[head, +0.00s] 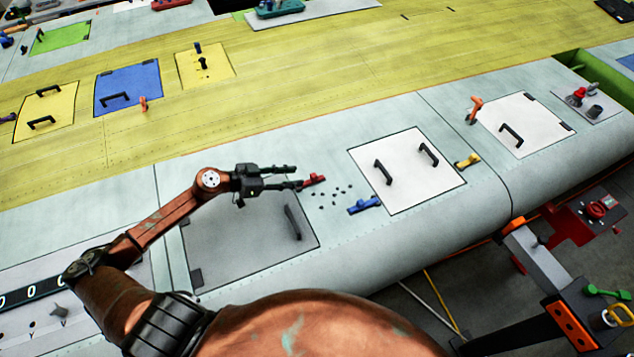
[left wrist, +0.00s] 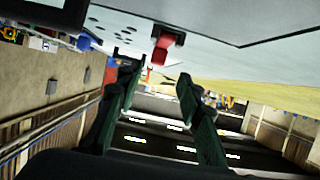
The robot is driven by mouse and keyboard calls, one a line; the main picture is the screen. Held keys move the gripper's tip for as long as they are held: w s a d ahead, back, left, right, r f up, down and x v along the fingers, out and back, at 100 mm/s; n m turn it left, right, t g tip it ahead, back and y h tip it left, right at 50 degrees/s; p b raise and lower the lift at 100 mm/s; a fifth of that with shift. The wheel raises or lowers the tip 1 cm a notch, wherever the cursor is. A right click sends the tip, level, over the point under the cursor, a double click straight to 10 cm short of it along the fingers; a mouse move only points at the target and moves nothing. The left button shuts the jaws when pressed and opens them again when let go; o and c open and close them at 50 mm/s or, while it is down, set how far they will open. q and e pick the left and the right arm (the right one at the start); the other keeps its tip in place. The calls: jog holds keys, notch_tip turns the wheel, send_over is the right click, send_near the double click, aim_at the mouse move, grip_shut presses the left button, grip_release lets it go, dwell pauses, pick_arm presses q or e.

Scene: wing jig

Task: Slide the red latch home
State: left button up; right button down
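The red latch (head: 312,180) sits on the pale wing skin near the upper right corner of a grey panel (head: 240,240). My left gripper (head: 297,177) reaches in from the left with its fingers apart, its tips close to the latch. In the left wrist view the red latch (left wrist: 162,48) hangs from a dark mount, beyond the tips of the open left gripper (left wrist: 156,76) and roughly in line with the gap. Nothing shows between the fingers. I cannot tell whether a finger touches the latch. My right gripper is not in view.
Several small dark dots or holes (head: 333,197) lie right of the latch. A blue latch (head: 364,205) and a white panel (head: 400,195) with two handles are farther right. The grey panel's black handle (head: 293,222) stands up below the gripper. The wing's front edge curves down nearby.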

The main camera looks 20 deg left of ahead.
aim_at(312, 175)
pick_arm(q)
jog(key=shift+w+d, duration=0.6)
jog(key=shift+d, duration=0.15)
jog(key=shift+p+x, duration=0.5)
jog(key=shift+x, duration=2.7)
jog(key=shift+s+f, duration=0.1)
jog(key=shift+f, duration=0.05)
jog(key=shift+c, duration=0.4)
grip_shut()
